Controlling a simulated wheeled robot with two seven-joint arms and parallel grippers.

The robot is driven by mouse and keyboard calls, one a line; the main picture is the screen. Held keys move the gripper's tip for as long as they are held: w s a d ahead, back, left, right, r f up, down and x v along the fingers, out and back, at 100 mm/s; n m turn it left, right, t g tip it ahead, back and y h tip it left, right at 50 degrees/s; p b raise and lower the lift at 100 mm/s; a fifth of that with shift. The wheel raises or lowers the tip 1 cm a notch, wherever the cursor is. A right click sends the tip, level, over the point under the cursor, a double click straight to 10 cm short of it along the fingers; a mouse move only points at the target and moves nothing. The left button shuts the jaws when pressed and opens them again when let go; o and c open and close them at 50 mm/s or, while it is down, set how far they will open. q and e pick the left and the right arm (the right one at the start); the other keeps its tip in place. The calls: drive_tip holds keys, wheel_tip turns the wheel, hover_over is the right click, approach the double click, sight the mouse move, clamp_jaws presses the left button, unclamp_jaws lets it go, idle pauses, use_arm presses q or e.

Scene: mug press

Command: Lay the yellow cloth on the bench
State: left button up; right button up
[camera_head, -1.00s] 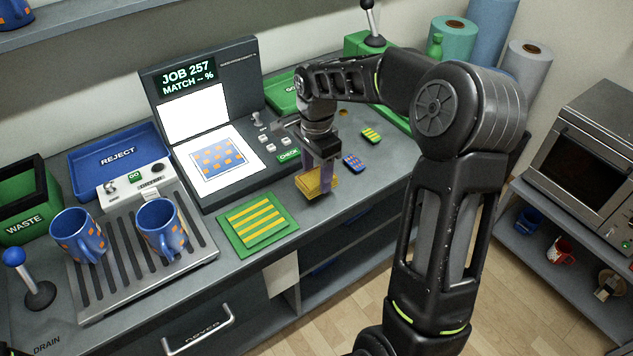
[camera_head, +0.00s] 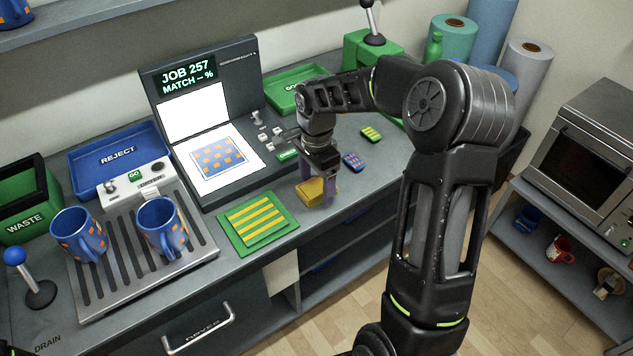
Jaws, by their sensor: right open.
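The yellow cloth (camera_head: 314,187) is a small folded-looking piece at the bench's front edge, right of the green mat with yellow stripes. It appears to rest on the grey bench (camera_head: 360,192). My right gripper (camera_head: 316,195) points down over the cloth, with its purple fingers apart, one on each side of it. The fingers partly hide the cloth, and I cannot tell whether they touch it.
The striped green mat (camera_head: 246,238) lies left of the cloth. Behind stands the dark console (camera_head: 247,95) with its screen. Two small patterned pads (camera_head: 371,135) (camera_head: 354,160) lie to the right. Two blue mugs (camera_head: 78,234) (camera_head: 162,226) stand on the drain tray (camera_head: 110,310).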

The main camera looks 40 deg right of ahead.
sight(316, 186)
wheel_tip(316, 186, up, 12)
drive_tip(key=shift+r+b, duration=0.15)
drive_tip(key=shift+b, duration=0.2)
idle(0.4)
idle(1.3)
